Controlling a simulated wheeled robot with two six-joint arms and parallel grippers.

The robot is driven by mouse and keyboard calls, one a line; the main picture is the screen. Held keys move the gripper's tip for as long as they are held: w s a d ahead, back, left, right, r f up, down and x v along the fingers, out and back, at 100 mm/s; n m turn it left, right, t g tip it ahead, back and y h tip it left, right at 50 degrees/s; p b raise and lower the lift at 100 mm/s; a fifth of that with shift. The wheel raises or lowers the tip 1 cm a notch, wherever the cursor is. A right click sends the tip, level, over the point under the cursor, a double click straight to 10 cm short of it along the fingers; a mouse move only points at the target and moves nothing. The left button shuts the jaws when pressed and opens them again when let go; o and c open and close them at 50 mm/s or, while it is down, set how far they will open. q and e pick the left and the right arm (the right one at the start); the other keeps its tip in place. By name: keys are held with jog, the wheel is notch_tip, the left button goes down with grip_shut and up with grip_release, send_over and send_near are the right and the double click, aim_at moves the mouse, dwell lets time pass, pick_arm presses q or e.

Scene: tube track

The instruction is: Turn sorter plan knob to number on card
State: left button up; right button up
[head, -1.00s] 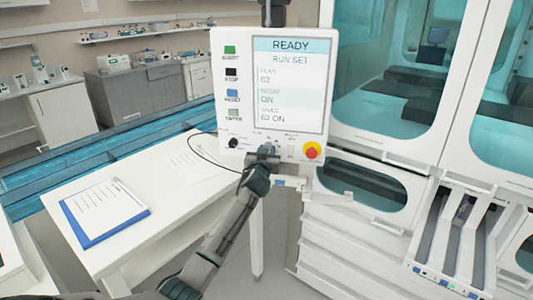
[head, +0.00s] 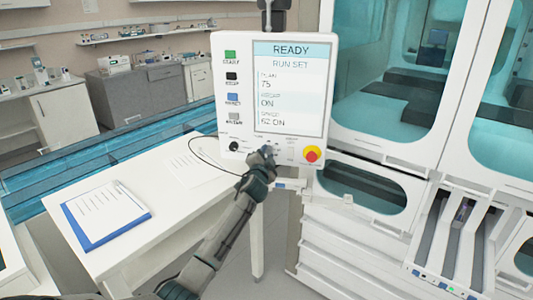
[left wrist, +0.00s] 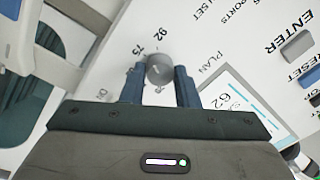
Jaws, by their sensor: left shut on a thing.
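The sorter panel (head: 240,100) is a white box with a screen (head: 289,90) reading READY, RUN SET, plan 75 and, lower down, 62 ON. My left gripper (head: 264,158) is at the panel's lower edge. In the left wrist view, my left gripper (left wrist: 160,85) is shut on the grey round plan knob (left wrist: 159,68), its blue fingers on either side. The printed numbers 75 and 92 show beside the knob. A clipboard with a white sheet (head: 105,212) and a loose sheet (head: 195,163) lie on the white table; their writing is too small to read.
A red and yellow stop button (head: 312,154) sits right of the knob. A column of coloured buttons (head: 232,78) and a black knob (head: 234,146) are on the panel's left. The white table (head: 165,215) is in front, with a white glazed machine (head: 385,150) to the right.

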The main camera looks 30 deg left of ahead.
pick_arm(q)
jog(key=shift+m+p, duration=0.95)
jog(key=shift+m, duration=1.35)
jog(key=shift+f+h, duration=0.1)
jog(key=shift+h, duration=0.2)
jog(key=o, duration=1)
jog(key=shift+c, duration=0.2)
jog(key=shift+s, duration=0.1)
jog(key=b+v, duration=0.3)
jog(key=v, duration=0.7)
jog(key=shift+s, duration=0.3)
jog(key=shift+d+f, duration=0.1)
